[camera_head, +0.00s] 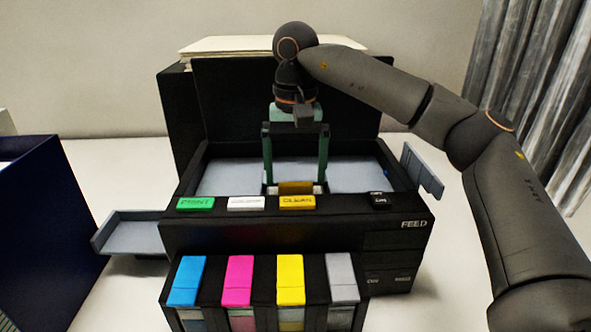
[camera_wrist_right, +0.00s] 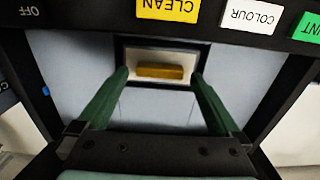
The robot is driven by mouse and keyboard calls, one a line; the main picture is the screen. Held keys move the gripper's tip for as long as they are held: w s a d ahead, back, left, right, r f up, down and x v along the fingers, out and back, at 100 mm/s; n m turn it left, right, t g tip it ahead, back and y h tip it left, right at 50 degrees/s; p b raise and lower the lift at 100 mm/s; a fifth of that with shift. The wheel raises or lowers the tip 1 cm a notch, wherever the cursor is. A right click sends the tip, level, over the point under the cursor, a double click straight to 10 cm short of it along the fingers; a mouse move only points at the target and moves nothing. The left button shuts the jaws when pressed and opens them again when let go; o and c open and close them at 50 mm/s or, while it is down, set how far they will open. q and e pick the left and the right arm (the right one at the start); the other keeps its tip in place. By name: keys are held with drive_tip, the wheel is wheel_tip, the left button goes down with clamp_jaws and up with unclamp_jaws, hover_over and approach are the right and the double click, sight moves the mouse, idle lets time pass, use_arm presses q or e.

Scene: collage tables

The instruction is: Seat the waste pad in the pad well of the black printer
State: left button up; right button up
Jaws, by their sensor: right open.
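The black printer (camera_head: 320,237) stands open on the white table, its lid raised at the back. The waste pad (camera_wrist_right: 145,57), a pale block with a yellow grip (camera_wrist_right: 160,72), lies within the dark-rimmed pad well (camera_wrist_right: 120,45) in the grey printer bed. Whether it is fully down cannot be told. The yellow grip (camera_head: 296,187) also shows in the head view, behind the front buttons. My right gripper (camera_head: 295,182) points down into the printer, its green fingers open on either side of the pad, with nothing held between them. My left gripper is out of view.
The front panel has green, white and yellow buttons (camera_head: 297,202) and a small black one. Several coloured cartridges (camera_head: 238,280) sit below. Grey trays (camera_head: 135,235) stick out on both sides. A dark blue bin (camera_head: 50,220) stands left; paper (camera_head: 230,45) lies behind the lid.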

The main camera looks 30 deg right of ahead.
wheel_tip(320, 180, up, 12)
drive_tip(key=p, duration=0.2)
drive_tip(key=shift+r, duration=0.25)
idle(0.5)
